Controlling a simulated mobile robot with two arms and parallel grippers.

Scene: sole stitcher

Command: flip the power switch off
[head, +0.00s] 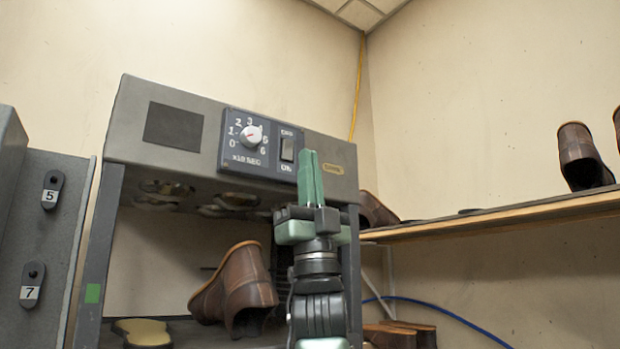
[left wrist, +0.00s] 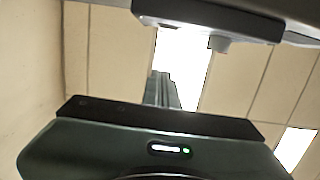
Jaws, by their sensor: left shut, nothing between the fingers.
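The power switch (head: 287,149) is a dark rocker on the right part of the machine's control panel, with a small label above it and one below that reads like ON. I cannot tell which way the rocker is tipped. My left gripper (head: 311,172) points upward just right of the switch in the head view, its green fingers shut and empty. The fingers overlap the panel's right edge; whether they touch it is unclear. In the left wrist view, the fingers (left wrist: 164,91) point toward the ceiling, and the switch cannot be made out. My right gripper is not in view.
A numbered dial (head: 250,136) sits left of the switch on the grey machine (head: 341,155). A wooden shelf (head: 490,220) with shoes runs along the right wall. A grey cabinet (head: 45,240) stands at left.

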